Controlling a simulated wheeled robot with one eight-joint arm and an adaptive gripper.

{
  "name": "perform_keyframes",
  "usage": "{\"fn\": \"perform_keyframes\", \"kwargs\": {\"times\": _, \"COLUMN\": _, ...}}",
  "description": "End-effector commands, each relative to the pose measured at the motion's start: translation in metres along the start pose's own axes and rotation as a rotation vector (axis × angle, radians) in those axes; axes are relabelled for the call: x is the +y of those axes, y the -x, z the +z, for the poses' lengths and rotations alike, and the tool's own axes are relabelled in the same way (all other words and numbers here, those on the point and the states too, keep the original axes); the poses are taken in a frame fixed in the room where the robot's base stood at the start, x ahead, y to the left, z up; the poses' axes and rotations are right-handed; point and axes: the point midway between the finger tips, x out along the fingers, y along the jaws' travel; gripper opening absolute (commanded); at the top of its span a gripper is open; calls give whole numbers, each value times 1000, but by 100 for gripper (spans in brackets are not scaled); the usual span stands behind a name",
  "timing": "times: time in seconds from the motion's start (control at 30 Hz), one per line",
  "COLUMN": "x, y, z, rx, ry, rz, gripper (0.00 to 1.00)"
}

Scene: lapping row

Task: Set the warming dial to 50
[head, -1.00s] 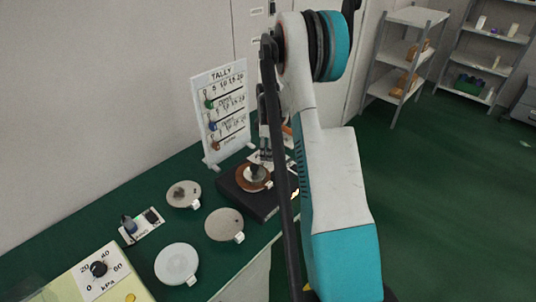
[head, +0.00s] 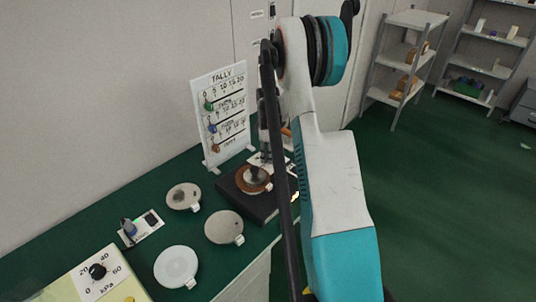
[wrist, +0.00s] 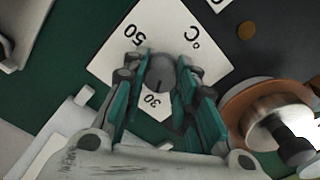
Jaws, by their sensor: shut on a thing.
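The warming dial (wrist: 160,75) is a grey round knob on a white plate (wrist: 120,50) marked 50, 30 and °C in the wrist view. My gripper (wrist: 162,82) has its teal-lined fingers on both sides of the knob and is shut on it. A dark line on the knob appears to point toward the 30, but it is small.
A copper-coloured disc with a metal knob (wrist: 265,115) sits close beside my gripper. The tally board (head: 222,115) stands behind.

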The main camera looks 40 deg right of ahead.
Motion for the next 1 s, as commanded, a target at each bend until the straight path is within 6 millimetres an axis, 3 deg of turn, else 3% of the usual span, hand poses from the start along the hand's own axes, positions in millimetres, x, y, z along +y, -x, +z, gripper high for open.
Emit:
{"fn": "perform_keyframes", "kwargs": {"times": 0.27, "x": 0, "y": 0, "z": 0, "rx": 0, "ry": -159, "rz": 0, "gripper": 2}}
{"fn": "perform_keyframes", "kwargs": {"times": 1.0, "x": 1, "y": 0, "z": 0, "rx": 1, "ry": -855, "rz": 0, "gripper": 2}}
